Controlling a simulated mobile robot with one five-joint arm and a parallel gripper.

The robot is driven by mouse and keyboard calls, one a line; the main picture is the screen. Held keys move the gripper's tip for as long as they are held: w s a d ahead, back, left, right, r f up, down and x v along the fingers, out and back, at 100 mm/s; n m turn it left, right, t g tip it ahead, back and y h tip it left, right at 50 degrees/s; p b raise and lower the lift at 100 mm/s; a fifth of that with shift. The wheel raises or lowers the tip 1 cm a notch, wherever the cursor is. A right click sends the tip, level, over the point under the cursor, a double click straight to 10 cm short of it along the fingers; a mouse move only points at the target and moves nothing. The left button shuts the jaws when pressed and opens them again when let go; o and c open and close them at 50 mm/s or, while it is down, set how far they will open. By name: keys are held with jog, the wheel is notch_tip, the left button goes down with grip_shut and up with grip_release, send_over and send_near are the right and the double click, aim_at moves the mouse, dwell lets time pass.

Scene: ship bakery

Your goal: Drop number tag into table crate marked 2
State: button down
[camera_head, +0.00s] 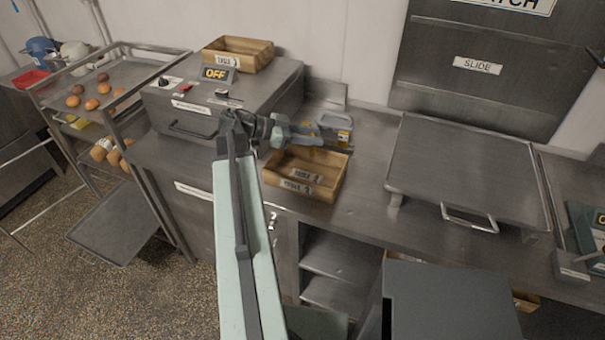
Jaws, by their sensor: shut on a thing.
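My gripper (340,136) is above the rear right part of a wooden crate (328,190) on the steel counter. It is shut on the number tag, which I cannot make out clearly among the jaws. The crate has a pale front label reading "TABLE", with its number too small to read for certain. A second pale lettered piece shows just above that label, within the crate's outline. Another wooden crate (262,49) with a "TABLE" label stands on top of the steel appliance; its number is also unclear.
The steel appliance (260,98) with an "OFF" display stands left of the nearer crate. A flat-topped steel unit (470,165) with a front handle stands to the right. A rack (130,65) with round rolls is at far left. Bare counter lies right of the crate.

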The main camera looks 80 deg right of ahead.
aim_at(312, 150)
notch_tip(312, 150, down, 6)
jog(key=b, duration=0.5)
jog(key=shift+r, duration=0.2)
jog(key=shift+r, duration=0.1)
jog(key=c, duration=0.9)
grip_release()
jog(key=shift+p+v, duration=1.2)
jog(key=shift+v, duration=2.65)
jog(key=shift+w, duration=0.1)
